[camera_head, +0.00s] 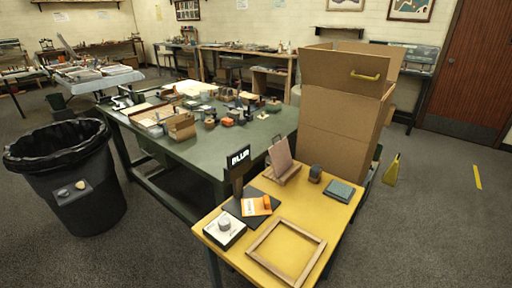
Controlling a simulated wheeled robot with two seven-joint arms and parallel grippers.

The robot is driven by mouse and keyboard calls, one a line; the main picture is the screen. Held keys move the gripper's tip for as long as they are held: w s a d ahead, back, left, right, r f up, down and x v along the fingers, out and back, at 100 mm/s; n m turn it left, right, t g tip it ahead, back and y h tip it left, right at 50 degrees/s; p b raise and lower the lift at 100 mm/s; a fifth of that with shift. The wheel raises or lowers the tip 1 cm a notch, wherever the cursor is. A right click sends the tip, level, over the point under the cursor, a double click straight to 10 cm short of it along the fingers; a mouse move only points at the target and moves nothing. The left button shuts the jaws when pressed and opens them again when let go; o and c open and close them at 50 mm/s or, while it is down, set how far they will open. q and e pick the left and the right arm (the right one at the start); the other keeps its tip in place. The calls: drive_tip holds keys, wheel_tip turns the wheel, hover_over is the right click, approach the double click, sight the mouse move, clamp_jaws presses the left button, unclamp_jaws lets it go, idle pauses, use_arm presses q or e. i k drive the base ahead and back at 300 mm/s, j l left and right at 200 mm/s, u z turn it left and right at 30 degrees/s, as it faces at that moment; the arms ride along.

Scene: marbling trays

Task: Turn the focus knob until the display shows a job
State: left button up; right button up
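A small box (224,236) with a white top and dark sides sits at the left front corner of the yellow table. A round grey knob (224,223) stands on its top. Behind it, a small black display (238,157) on a dark post shows white letters that seem to read "BLUR". The post rises from a dark base, where an orange and white card (256,205) lies. Neither of my grippers is in view, and nothing touches the knob.
The yellow table (316,212) also holds a wooden frame (314,266), a small easel, a dark rounded object and a teal block. A cluttered green table (180,160) adjoins behind. A black bin (60,160) stands left, a tall cardboard box (337,125) behind right. Right floor is mostly clear.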

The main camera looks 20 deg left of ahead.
sight(224, 222)
drive_tip(key=l+u, duration=0.15)
drive_tip(key=u, duration=0.2)
drive_tip(key=l+u, duration=0.1)
drive_tip(key=u, duration=0.3)
